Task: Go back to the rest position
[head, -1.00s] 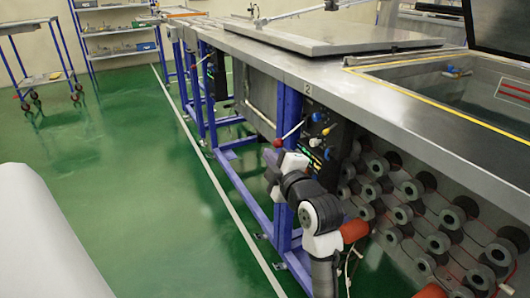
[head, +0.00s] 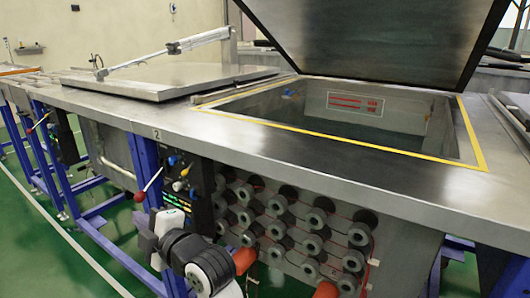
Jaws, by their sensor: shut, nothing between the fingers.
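My gripper (head: 143,226) is at the end of my arm, low in front of the bench. It is shut and empty, partly hidden behind the white and black links of my arm. A lever with a red knob (head: 139,197) stands just above and beside it on the bench's front. I cannot tell from this view whether they touch.
A dark control panel (head: 190,190) with blue and yellow knobs sits beside my arm. Several grey reels (head: 325,205) hang under the steel bench (head: 95,105). One lid (head: 375,45) stands raised over an open tank; another lid (head: 165,82) lies closed. Green floor (head: 35,255) is free at the left.

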